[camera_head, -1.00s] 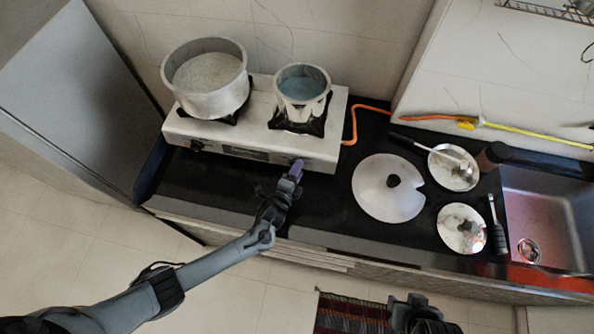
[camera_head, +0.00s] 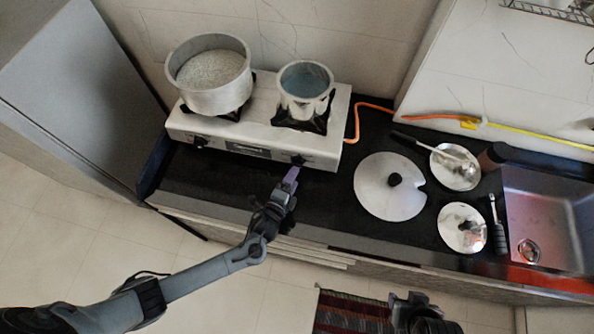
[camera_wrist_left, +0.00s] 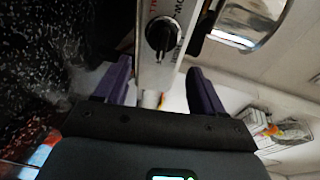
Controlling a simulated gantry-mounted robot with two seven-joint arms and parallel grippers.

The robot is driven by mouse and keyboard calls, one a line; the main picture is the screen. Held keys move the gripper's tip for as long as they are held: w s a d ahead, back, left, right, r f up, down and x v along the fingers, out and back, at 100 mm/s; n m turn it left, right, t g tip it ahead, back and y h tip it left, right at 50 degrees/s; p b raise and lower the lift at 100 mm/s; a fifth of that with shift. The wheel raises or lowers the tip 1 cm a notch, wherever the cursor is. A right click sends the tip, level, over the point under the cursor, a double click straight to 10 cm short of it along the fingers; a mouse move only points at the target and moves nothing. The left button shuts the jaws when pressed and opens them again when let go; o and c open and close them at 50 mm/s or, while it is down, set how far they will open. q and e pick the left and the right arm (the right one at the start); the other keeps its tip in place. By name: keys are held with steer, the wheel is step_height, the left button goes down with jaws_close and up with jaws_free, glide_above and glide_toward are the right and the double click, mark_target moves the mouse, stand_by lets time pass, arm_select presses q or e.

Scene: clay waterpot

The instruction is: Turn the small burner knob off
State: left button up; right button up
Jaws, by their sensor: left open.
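The small burner knob (camera_head: 298,160) is a dark knob on the right of the white stove's front panel, below the small pot (camera_head: 305,88). In the left wrist view the black knob (camera_wrist_left: 161,33) is clear, with red and black lettering beside it. My left gripper (camera_head: 290,178) is just in front of the knob, apart from it. Its two purple fingers (camera_wrist_left: 160,85) are open and empty, with the stove front between them in that view. My right gripper (camera_head: 415,310) shows only in part at the bottom edge; its fingers are not clear.
The white stove (camera_head: 262,125) also carries a large pot (camera_head: 210,75) on the left, and a second knob (camera_head: 199,141) is below it. Lids (camera_head: 375,195) and utensils lie on the black counter to the right, before the sink (camera_head: 550,215). The counter left of my gripper is clear.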

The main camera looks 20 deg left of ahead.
arm_select(q)
steer(key=shift+v, duration=2.65)
steer(key=shift+g, duration=0.4)
steer(key=s+f, duration=0.2)
steer(key=s, duration=0.1)
steer(key=shift+s+f, duration=0.1)
steer(key=shift+f, duration=0.2)
steer(key=s+a+r+n+g, duration=0.3)
steer(key=s+r+n+g, duration=0.2)
steer(key=s+r+n, duration=0.3)
steer(key=s+a+r+n+g, duration=0.2)
steer(key=s+r+n+g, duration=0.4)
steer(key=s+r+n, duration=0.15)
step_height(320, 180, up, 14)
steer(key=p, duration=1.5)
steer(key=shift+s+r+n+y, duration=0.2)
steer(key=shift+s+n+y, duration=0.2)
steer(key=shift+n, duration=0.05)
